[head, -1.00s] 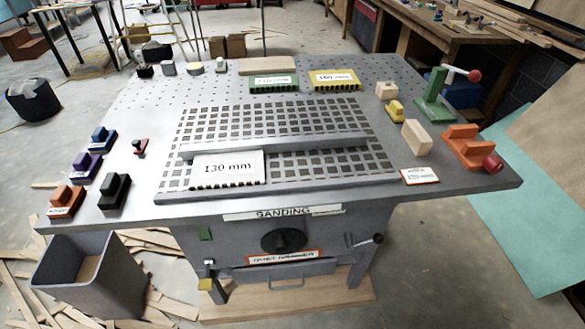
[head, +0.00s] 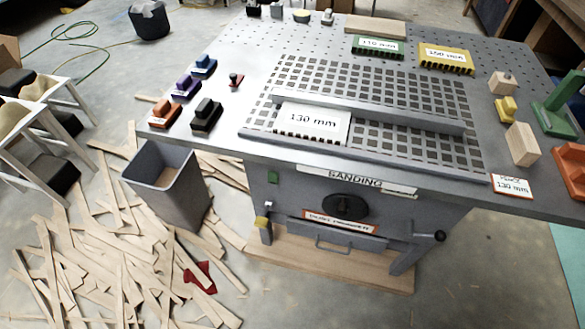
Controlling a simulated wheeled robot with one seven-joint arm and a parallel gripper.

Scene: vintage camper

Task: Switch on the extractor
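The grey sanding table (head: 225,133) stands in front of me, with a "SANDING" label (head: 371,182) on its front. A small green switch-like piece (head: 273,178) is on the front at left. A yellow-topped piece (head: 262,222) is on the left leg, and a black ball-ended lever (head: 440,236) sticks out at right. A drawer (head: 338,240) with a red-edged label is under the knob. I cannot tell which control belongs to the extractor or whether it is on. My gripper is not in view.
A grey bin (head: 165,185) stands left of the table's front. Wood offcuts (head: 90,265) and a red cloth (head: 200,277) litter the floor at left. A wooden base board (head: 330,268) lies under the table. The floor at front right is bare.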

